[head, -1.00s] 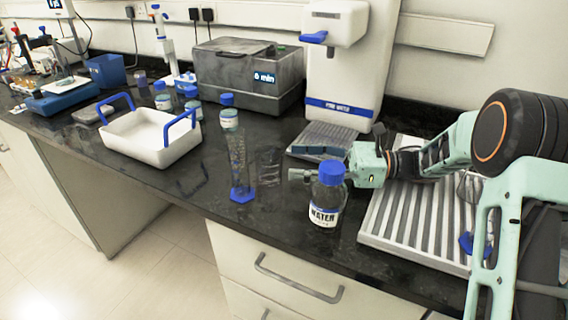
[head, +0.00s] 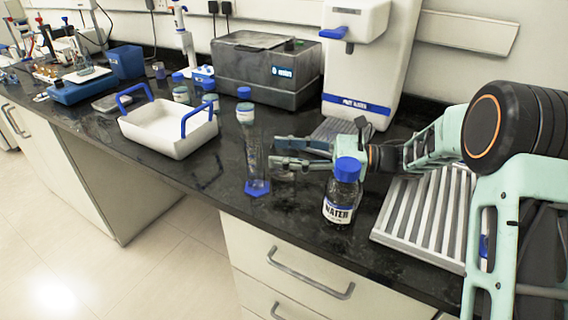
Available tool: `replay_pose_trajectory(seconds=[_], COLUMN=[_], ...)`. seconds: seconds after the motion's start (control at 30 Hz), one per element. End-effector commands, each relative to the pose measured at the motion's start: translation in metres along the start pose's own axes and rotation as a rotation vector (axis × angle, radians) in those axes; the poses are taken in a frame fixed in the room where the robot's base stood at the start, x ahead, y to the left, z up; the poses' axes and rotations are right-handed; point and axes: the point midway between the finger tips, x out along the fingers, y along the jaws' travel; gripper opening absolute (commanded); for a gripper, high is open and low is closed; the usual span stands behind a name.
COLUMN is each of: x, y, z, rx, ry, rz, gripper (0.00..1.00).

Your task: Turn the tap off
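The tap is a blue lever (head: 333,33) at the upper left of the white water dispenser (head: 357,75), whose blue band reads PURE WATER. I cannot see any water running from it. My gripper (head: 272,153) is low over the counter, in front of and below the tap, pointing left. Its two fingers are apart with nothing clearly between them. The fingertips are just right of a clear measuring cylinder (head: 256,150) with a blue base; I cannot tell whether they touch it.
A blue-capped WATER bottle (head: 342,192) stands in front of my gripper. A ribbed drying rack (head: 425,215) lies at right. A white tray with blue handles (head: 165,135), a grey bath (head: 262,72) and several small bottles stand at left. The black counter's front edge is close.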

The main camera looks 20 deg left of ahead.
Motion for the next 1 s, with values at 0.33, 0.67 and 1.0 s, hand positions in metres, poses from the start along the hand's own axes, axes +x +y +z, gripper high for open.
replay_pose_trajectory(seconds=[0.33, 0.67, 1.0], x=[0.000, 0.000, 0.000], y=[0.000, 0.000, 0.000], z=[0.000, 0.011, 0.074], rx=[0.000, -0.002, -0.007], ry=[0.000, 0.000, 0.000], rz=[0.000, 0.000, 0.000], gripper=[0.10, 0.10, 0.10])
